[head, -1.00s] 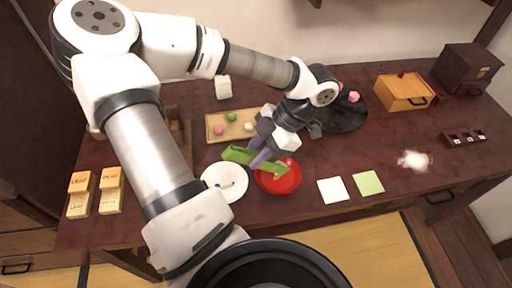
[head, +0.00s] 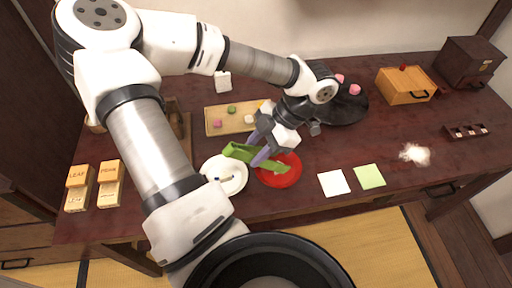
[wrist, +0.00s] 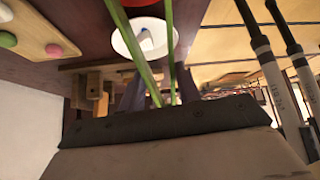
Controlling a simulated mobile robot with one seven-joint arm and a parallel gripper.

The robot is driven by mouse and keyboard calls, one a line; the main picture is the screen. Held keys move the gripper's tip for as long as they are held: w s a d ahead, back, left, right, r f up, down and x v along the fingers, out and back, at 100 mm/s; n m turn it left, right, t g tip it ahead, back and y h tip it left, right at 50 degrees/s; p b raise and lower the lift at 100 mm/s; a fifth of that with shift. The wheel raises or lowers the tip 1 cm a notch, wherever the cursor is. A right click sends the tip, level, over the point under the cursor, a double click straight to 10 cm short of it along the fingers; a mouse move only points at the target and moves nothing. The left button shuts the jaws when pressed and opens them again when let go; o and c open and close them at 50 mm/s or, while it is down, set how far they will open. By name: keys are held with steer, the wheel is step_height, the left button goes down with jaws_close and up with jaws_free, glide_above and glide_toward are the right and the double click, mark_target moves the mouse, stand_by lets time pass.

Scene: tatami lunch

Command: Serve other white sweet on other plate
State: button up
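My gripper (head: 262,155) is shut on long green tongs (head: 240,152), between its purple-grey fingers. In the wrist view two green arms of the tongs (wrist: 168,40) run out past the top edge. Their tips hang over the red plate (head: 265,180); I cannot tell whether anything is between them. The white plate (head: 212,187) is left of the red one and bears a small white-blue item that I cannot make out. A white sweet (head: 249,119) lies on the wooden tray (head: 213,132) behind the plates, beside a pink sweet (head: 218,124) and a green sweet (head: 232,110).
A black round tray (head: 345,112) with pink sweets stands at the back. White and green paper squares (head: 333,183) lie right of the plates. Labelled boxes (head: 80,176) stand at the left. An orange box (head: 405,90) is at the back right.

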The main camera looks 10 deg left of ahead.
steer(key=shift+r, duration=0.1)
step_height(320, 180, up, 10)
steer(key=p, duration=0.6)
steer(key=shift+w+d, duration=0.1)
